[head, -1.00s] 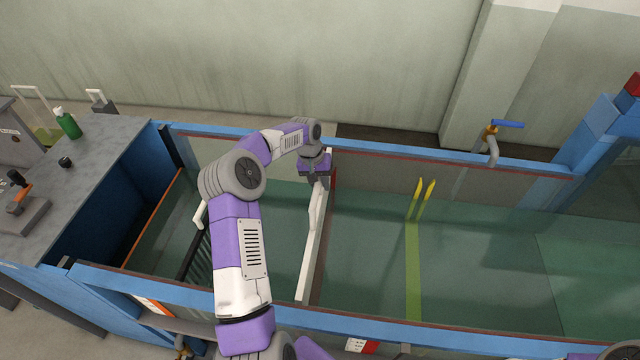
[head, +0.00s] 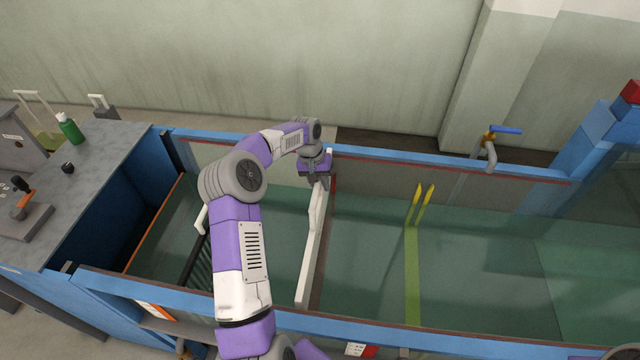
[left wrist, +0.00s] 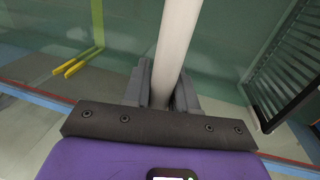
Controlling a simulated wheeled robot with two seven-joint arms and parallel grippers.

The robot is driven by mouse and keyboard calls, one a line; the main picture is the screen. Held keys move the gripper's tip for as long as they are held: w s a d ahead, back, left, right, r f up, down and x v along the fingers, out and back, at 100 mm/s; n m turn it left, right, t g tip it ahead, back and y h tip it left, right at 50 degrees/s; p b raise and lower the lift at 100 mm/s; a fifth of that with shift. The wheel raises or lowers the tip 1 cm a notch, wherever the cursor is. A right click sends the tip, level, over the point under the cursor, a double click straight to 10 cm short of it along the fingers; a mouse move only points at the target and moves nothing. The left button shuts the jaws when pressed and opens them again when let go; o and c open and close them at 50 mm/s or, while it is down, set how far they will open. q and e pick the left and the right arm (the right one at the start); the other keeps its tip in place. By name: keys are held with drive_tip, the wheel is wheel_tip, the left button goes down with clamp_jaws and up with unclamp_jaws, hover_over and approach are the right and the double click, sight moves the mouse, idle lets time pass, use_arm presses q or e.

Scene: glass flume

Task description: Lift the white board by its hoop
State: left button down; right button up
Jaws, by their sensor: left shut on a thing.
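The white board (head: 308,270) stands across the glass flume and shows as a narrow pale strip in the head view. My left gripper (head: 318,183) is over the strip's far, upper end, with its fingers pointing down. In the left wrist view my left gripper (left wrist: 161,92) is shut on a pale bar, which I take to be the board's hoop (left wrist: 177,40). The hoop's outline is hard to tell from the board, and the gripper hides part of it. My right gripper is not in view.
Blue flume rails (head: 450,168) run along the far and near sides. A dark slatted rack (head: 197,258) stands left of the board, yellow prongs (head: 420,205) to its right. A green bottle (head: 70,129) stands on the grey bench (head: 100,185).

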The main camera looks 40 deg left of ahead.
use_arm(q)
drive_tip(key=shift+r+p, duration=0.55)
drive_tip(key=shift+r, duration=4.6)
wheel_tip(320, 180, up, 11)
drive_tip(key=shift+f, duration=0.15)
